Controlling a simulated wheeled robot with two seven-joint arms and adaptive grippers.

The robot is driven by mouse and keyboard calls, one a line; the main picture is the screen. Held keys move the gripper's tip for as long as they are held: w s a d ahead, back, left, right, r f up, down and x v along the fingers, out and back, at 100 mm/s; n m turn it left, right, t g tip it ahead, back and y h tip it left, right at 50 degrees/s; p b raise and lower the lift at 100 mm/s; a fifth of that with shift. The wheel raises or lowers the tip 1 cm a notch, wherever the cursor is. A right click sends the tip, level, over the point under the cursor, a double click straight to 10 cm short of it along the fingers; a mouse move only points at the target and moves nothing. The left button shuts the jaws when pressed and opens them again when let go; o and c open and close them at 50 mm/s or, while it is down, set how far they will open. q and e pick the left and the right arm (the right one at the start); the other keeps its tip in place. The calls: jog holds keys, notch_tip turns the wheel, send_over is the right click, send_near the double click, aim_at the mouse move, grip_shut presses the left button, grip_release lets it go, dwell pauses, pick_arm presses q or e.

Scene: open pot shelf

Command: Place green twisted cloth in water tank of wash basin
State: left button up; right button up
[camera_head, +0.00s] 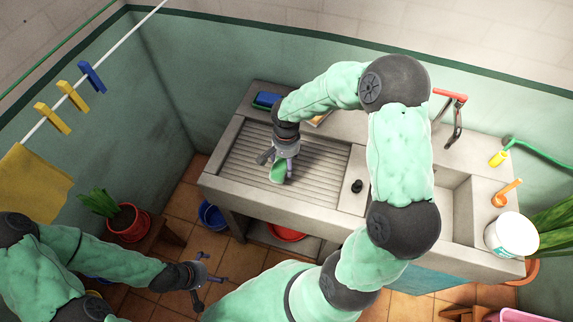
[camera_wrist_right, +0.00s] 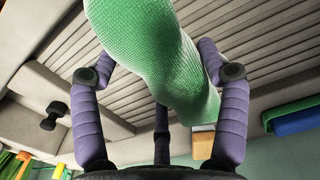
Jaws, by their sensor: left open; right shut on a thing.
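My right gripper (camera_head: 277,163) is shut on the green twisted cloth (camera_head: 278,173) over the ribbed washboard side of the wash basin (camera_head: 235,185). In the right wrist view the green cloth (camera_wrist_right: 150,50) is a long, textured piece between the purple fingers (camera_wrist_right: 161,120). I cannot tell whether it touches the ribs. The water tank (camera_head: 453,205) is the recess on the basin's right side, partly hidden behind my right arm. My left gripper (camera_head: 208,281) is open and empty, low at the left, in front of the basin.
A red-handled tap (camera_head: 451,97) stands behind the tank. A white bucket (camera_head: 511,235) and an orange-handled brush (camera_head: 508,190) are on the right ledge. A black plug (camera_head: 357,186) sits between washboard and tank. A blue item (camera_head: 266,100) lies on the back ledge. A potted plant (camera_head: 127,222) stands left.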

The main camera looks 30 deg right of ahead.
jog(key=shift+w+d+f, duration=0.3)
jog(key=shift+w+f, duration=0.1)
jog(key=shift+f, duration=0.2)
jog(key=shift+w+d+f, duration=0.25)
jog(key=shift+w+f, duration=0.15)
jog(key=shift+f, duration=0.15)
jog(key=shift+w+f+b, duration=0.15)
jog(key=shift+f+b, duration=0.45)
jog(key=shift+f, duration=1)
jog(key=shift+f, duration=0.2)
jog(key=o, duration=1.4)
jog(key=shift+r, duration=0.1)
